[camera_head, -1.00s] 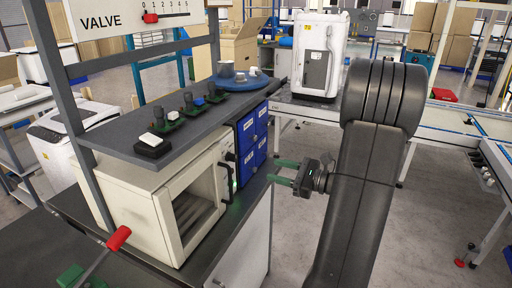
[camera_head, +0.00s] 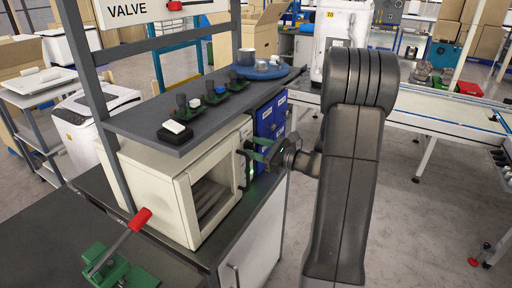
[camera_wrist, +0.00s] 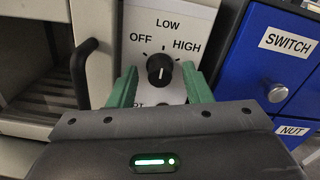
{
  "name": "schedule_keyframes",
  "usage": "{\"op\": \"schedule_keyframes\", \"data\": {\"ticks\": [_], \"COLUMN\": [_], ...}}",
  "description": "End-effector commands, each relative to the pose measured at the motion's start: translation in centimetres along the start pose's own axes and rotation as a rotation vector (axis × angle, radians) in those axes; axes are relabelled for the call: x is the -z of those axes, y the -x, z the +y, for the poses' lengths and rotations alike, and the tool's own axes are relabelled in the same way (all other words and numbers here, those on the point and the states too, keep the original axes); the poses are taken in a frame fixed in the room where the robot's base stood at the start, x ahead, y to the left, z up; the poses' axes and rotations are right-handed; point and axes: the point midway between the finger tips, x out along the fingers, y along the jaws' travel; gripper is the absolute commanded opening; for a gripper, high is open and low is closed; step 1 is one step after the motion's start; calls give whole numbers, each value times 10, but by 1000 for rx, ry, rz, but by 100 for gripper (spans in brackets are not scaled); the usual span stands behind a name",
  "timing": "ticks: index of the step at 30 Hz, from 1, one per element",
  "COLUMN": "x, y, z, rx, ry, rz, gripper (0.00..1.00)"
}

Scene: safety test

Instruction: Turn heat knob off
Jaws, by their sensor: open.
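The heat knob (camera_wrist: 160,70) is black and round, on a white panel (camera_wrist: 190,18) marked OFF, LOW and HIGH. Its white mark looks roughly vertical, in line with LOW rather than OFF. My gripper (camera_wrist: 160,88) is open, with one green finger on each side of the knob. I cannot tell whether the fingers touch it. In the head view my gripper (camera_head: 258,151) is at the front right of the cream oven (camera_head: 160,190); the knob is hidden there.
Blue drawers (camera_wrist: 275,62) labelled SWITCH and NUT are close on the right. The oven's black door handle (camera_wrist: 84,72) is close on the left. A dark shelf (camera_head: 205,118) with switches is above the oven. A red-handled valve lever (camera_head: 140,219) stands at front left.

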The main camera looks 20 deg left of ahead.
Motion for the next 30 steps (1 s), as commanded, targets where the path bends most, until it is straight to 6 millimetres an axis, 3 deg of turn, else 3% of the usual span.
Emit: {"op": "schedule_keyframes", "data": {"ticks": [7, 14, 15, 23, 30], "x": [0, 0, 0, 2, 4], "y": [-1, -1, -1, -1, -1], "z": [0, 0, 0, 0, 1], "rx": [0, 0, 0, 0, 1], "ry": [0, 1, 0, 28, 151], "rz": [0, 0, 0, -1, -3], "gripper": [45, 2, 0, 0, 0]}}
